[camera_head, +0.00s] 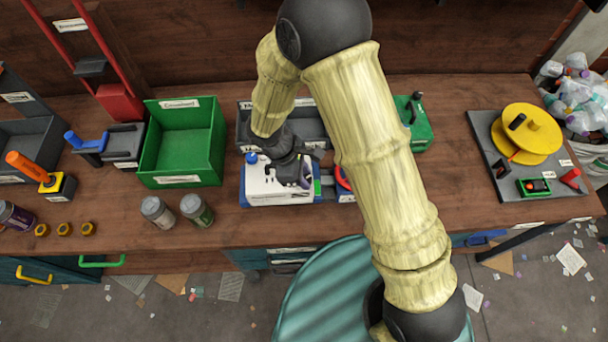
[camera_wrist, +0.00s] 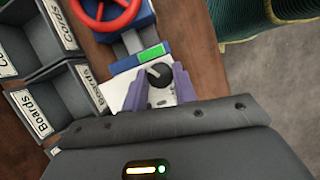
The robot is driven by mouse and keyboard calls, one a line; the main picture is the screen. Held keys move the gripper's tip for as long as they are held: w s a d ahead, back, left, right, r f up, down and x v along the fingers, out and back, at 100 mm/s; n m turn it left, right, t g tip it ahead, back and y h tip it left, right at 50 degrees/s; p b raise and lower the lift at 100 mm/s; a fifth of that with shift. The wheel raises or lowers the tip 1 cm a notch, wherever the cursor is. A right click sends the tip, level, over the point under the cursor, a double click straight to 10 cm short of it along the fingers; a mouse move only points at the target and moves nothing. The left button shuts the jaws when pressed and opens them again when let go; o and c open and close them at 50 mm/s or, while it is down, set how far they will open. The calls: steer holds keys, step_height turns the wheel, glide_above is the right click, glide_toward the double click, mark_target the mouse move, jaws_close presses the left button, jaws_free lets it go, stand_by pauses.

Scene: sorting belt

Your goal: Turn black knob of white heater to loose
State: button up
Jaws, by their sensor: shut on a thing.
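The white heater (camera_head: 268,188) sits on a blue base near the front middle of the bench. Its white top also shows in the wrist view (camera_wrist: 122,92), with a bright green strip at its far edge. The black knob (camera_wrist: 158,73) stands on the heater's top, with a light pointer mark on it. My gripper (camera_wrist: 161,80) has its purple fingers on both sides of the knob, shut on it. In the head view, my gripper (camera_head: 300,178) is over the heater's right part, and the knob is hidden there.
A red wheel (camera_wrist: 108,12) on a blue base stands beside the heater. Grey bins (camera_wrist: 52,100) with labels, one reading "Boards", are close by. A green bin (camera_head: 183,145) and two jars (camera_head: 157,212) are left of the heater. A yellow disc (camera_head: 530,133) is at the far right.

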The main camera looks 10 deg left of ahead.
steer(key=shift+s+n+t+b, duration=0.1)
steer(key=shift+n+t+b, duration=0.4)
steer(key=shift+n, duration=0.8)
steer(key=o, duration=1)
steer(key=v, duration=1.7)
steer(key=shift+s+d+r, duration=0.1)
steer(key=shift+r, duration=0.15)
